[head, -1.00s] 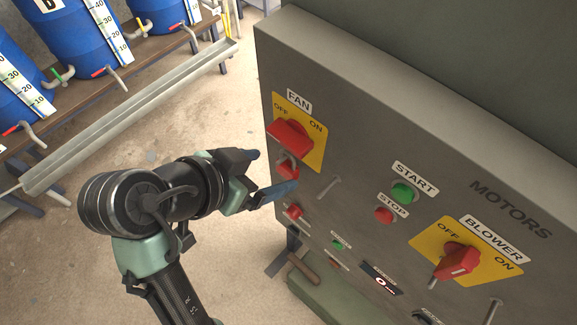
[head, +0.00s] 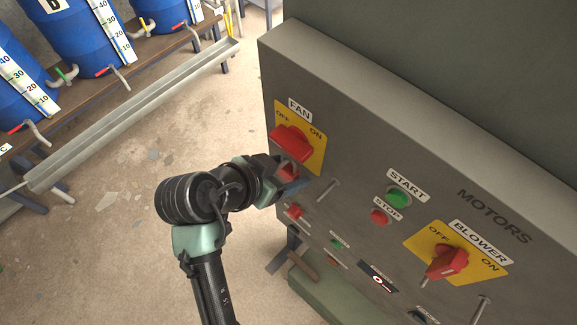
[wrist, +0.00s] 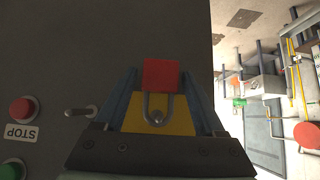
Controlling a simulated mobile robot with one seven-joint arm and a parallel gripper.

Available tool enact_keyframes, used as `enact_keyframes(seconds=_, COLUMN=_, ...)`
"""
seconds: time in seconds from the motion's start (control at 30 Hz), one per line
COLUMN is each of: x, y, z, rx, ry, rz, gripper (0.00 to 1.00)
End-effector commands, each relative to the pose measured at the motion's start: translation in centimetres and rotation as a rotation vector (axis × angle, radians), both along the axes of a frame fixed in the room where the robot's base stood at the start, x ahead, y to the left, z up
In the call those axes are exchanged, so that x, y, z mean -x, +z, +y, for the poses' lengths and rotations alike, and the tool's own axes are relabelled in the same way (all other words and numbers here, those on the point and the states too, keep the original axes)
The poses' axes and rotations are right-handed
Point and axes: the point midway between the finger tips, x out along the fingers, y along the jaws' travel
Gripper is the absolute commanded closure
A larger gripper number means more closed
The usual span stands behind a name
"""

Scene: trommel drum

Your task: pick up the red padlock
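The red padlock (wrist: 161,73) is in the wrist view, with its grey shackle looped around a small round metal part in front of a yellow plate. In the head view the padlock (head: 287,171) hangs just below the red FAN switch (head: 291,140) and is partly hidden by my gripper. My gripper (wrist: 160,84) is open, one blue finger on each side of the padlock. A gap shows between the padlock and each finger. In the head view my gripper (head: 285,182) is close to the panel, its fingers partly hidden.
The grey control panel (head: 345,130) carries a metal toggle (head: 328,190), green START (head: 397,197) and red STOP (head: 379,217) buttons, and a red BLOWER switch (head: 447,262). Blue barrels (head: 85,35) stand on a bench at back left. The floor between is clear.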

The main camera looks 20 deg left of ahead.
Motion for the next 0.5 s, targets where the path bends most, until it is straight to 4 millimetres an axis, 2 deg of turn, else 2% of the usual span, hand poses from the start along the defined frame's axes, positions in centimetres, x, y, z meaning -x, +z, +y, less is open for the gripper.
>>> enact_keyframes(seconds=0.03, x=0.01, y=0.02, z=0.0, rx=0.0, ry=0.0, rz=0.0, gripper=0.4)
enact_keyframes(seconds=0.07, x=0.0, y=0.02, z=0.01, rx=0.0, ry=0.0, rz=0.0, gripper=0.45)
enact_keyframes(seconds=0.37, x=0.01, y=0.04, z=0.01, rx=0.0, ry=0.0, rz=0.0, gripper=0.99)
enact_keyframes(seconds=0.5, x=-0.01, y=0.1, z=0.02, rx=0.0, ry=0.001, rz=-0.002, gripper=1.0)
